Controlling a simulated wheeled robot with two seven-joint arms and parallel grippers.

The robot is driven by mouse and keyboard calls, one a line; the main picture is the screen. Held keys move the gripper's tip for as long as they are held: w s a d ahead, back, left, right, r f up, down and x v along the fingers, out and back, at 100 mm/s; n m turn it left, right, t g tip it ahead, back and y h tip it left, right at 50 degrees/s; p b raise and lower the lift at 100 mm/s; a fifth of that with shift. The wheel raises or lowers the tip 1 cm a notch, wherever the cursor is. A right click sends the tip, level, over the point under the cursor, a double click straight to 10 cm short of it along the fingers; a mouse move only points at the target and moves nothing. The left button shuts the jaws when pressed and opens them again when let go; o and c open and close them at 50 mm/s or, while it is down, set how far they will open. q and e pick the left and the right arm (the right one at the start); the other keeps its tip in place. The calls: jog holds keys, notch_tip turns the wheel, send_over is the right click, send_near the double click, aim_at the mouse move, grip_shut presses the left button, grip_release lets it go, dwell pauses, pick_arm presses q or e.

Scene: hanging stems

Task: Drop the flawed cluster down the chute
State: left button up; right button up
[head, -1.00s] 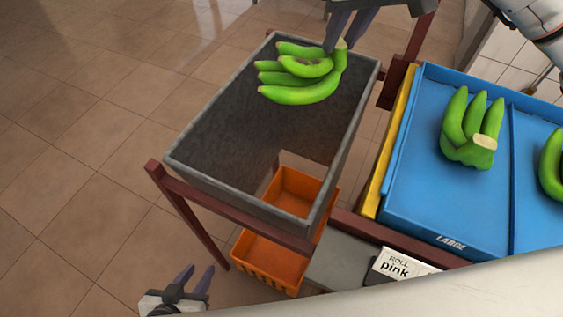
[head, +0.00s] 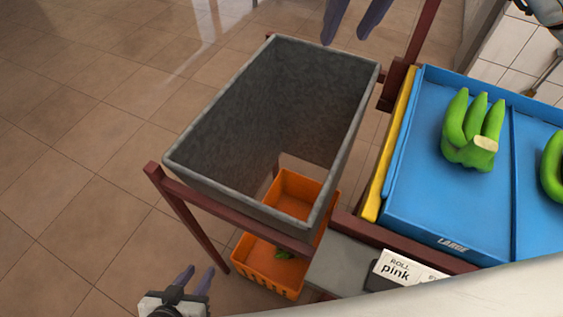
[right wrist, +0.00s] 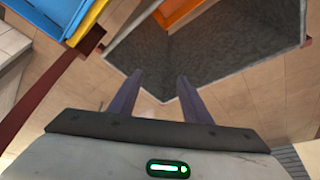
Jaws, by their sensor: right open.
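The grey chute (head: 205,135) is an open-bottomed box on a dark red frame, and its inside holds no bananas. Under it, the orange crate (head: 262,262) holds a green banana cluster (head: 284,253), mostly hidden by the frame and the chute wall. My right gripper (head: 345,42) is open and empty beyond the chute's far edge. In the right wrist view its two fingers (right wrist: 154,80) stand apart with nothing between them, pointing toward the chute (right wrist: 205,50). My left gripper (head: 198,272) is open and empty at the bottom left.
A blue tray (head: 410,205) marked LARGE stands at the right, with a green cluster (head: 474,130) in one compartment and part of another (head: 552,165) beyond the divider. A yellow strip (head: 388,165) edges it. Tiled floor is clear at left.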

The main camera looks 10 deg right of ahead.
jog(key=v, duration=0.7)
dwell(0.3)
